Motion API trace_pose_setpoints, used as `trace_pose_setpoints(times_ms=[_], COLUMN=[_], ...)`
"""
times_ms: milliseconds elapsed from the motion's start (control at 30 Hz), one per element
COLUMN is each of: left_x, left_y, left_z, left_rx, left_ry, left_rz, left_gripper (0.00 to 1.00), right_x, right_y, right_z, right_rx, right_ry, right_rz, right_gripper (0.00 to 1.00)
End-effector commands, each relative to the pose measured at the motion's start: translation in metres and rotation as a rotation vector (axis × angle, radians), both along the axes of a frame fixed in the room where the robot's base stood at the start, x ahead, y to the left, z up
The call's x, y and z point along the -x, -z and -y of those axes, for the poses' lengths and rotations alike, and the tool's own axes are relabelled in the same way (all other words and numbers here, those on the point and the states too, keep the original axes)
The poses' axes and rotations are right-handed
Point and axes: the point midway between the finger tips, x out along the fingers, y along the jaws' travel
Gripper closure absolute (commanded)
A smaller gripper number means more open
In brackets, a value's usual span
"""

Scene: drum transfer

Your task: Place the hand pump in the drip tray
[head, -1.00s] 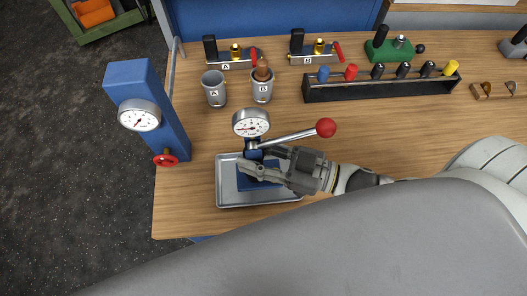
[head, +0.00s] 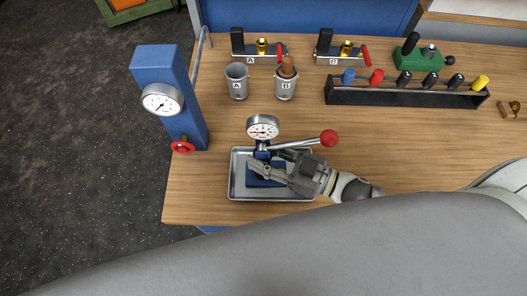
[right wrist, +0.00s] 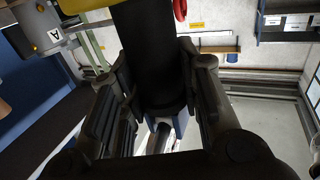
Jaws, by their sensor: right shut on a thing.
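The hand pump (head: 262,127) has a blue base, a round white gauge on top and a silver lever with a red ball. It is upright, with its base within the outline of the silver drip tray (head: 235,185) on the wooden bench. Whether the base touches the tray floor I cannot tell. My right gripper (head: 266,161) reaches in from the right and is shut on the pump below the gauge. In the right wrist view its fingers stand on both sides of a black part (right wrist: 150,60), with blue below. My left gripper is not in view.
A blue post with a gauge (head: 165,75) and red valve wheel (head: 182,147) stands left of the tray. Cups A (head: 237,82) and B (head: 285,85) and a black rack (head: 400,96) of coloured handles stand behind. The bench edge is close to the tray's left and front.

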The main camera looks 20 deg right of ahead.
Motion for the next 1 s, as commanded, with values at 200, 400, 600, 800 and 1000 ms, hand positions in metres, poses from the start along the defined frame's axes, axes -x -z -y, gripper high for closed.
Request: trace_pose_setpoints(times_ms=[200,400,600,800,1000], left_x=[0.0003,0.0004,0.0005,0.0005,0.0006], left_y=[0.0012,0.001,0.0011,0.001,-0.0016], left_z=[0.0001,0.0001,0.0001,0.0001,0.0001], left_rx=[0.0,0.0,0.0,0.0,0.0], left_ry=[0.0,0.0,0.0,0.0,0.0], left_rz=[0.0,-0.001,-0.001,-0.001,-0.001], left_gripper=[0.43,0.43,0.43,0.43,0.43], right_x=[-0.0007,0.0,0.0,0.0001,0.0052], right_y=[-0.0018,0.0022,0.0021,0.0019,0.0001], right_z=[-0.001,0.0001,0.0001,0.0002,0.0061], right_rx=[-0.007,0.0,0.0,0.0,0.002], right_ry=[-0.003,0.0,0.0,0.0,0.0], right_rz=[0.008,0.0,0.0,0.0,-0.003], right_gripper=[1.0,0.47,0.47,0.47,0.47])
